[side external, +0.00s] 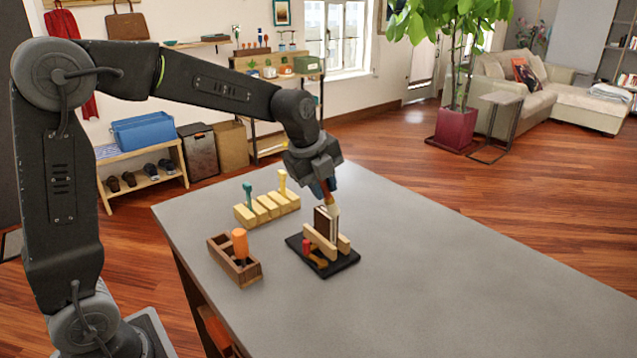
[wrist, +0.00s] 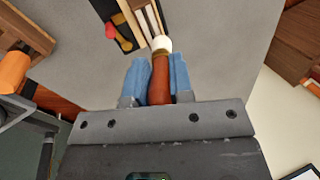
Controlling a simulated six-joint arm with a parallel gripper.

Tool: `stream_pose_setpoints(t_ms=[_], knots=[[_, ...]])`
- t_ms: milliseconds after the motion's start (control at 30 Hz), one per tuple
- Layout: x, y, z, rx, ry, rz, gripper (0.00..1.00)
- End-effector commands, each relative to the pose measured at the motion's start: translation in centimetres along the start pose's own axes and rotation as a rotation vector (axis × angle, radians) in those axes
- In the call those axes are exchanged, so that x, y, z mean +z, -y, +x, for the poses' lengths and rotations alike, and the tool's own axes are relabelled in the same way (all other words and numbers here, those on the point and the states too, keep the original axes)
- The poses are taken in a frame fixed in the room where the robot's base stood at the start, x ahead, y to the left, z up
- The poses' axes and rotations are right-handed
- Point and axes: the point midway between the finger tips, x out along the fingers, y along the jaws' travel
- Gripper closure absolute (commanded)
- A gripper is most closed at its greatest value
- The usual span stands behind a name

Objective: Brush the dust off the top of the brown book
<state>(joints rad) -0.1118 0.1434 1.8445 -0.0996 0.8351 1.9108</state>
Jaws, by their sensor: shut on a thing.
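My gripper (side external: 324,188) is shut on a brush (side external: 330,203), with its blue fingers on either side of the reddish-brown handle (wrist: 158,82) in the wrist view. The brush points down, and its pale bristles (wrist: 162,44) face the book stand. The brown book (side external: 320,221) stands upright between wooden rails (side external: 320,243) on a black base (side external: 345,263). The bristles are at the book's top edge in the side view; I cannot tell whether they touch. In the wrist view, pale page edges lie just beyond the bristles. No dust can be made out.
A small red object (side external: 306,246) is on the stand's near side. A wooden box with an orange-handled item (side external: 240,243) stands to the left. A yellow block rack (side external: 267,209) with upright tools is behind. The grey table (side external: 450,290) is clear to the right.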

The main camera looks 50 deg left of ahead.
Motion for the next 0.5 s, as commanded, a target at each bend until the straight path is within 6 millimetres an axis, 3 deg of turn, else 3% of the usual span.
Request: stream_pose_setpoints(t_ms=[500], knots=[[4.1, -0.5, 0.1, 0.000, 0.001, -0.002, 1.00]])
